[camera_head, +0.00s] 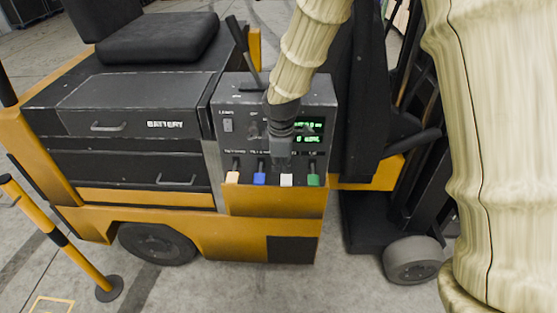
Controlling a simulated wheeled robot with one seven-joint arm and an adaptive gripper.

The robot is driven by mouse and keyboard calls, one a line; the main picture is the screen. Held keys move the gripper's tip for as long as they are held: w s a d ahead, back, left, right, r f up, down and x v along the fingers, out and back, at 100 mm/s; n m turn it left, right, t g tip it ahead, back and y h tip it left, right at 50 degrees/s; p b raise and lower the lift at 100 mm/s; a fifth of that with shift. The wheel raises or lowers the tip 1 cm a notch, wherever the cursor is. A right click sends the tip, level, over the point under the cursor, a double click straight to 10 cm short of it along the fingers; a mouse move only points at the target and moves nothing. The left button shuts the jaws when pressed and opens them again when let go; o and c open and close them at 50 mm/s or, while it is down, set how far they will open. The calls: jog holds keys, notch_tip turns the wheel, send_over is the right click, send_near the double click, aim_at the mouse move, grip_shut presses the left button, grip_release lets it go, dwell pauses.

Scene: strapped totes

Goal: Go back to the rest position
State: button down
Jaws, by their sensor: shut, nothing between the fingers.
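My gripper (281,158) is dark and shut, with nothing seen between its fingers. It is at the end of my pale, sleeve-covered arm, in front of a dark control panel (240,108) on a yellow and black forklift (265,236). The gripper hides the middle of the panel, and I cannot tell whether it touches it. Along the panel's lower edge are an orange-pink lever (233,177), a blue lever (260,179), a white lever (286,180) and a green lever (313,180). A green lit display (310,126) shows just right of the gripper.
A black joystick (241,45) rises behind the panel, close to my arm. A black seat (160,38) and a battery box (140,105) are at left. A yellow post (75,255) stands at lower left. The forklift's mast is at right. The front floor is clear.

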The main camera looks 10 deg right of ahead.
jog(key=s+d+f+m+y, duration=0.1)
jog(key=s+f+m, duration=0.3)
jog(key=s+f, duration=0.5)
jog(key=s+f+m+y, duration=0.1)
jog(key=s+f+m, duration=0.35)
jog(key=f, duration=0.85)
jog(key=s+d+f+m, duration=0.2)
jog(key=s+f, duration=0.2)
jog(key=s, duration=0.4)
jog(key=s+d+f+m+h+b, duration=0.1)
jog(key=s+f+m, duration=0.1)
jog(key=s+f, duration=0.2)
jog(key=s+d+f+m+g, duration=0.1)
jog(key=s+f, duration=0.3)
jog(key=s, duration=0.7)
jog(key=shift+s+d+m+h+b, duration=0.3)
jog(key=shift+d+m, duration=0.5)
jog(key=shift+m, duration=0.05)
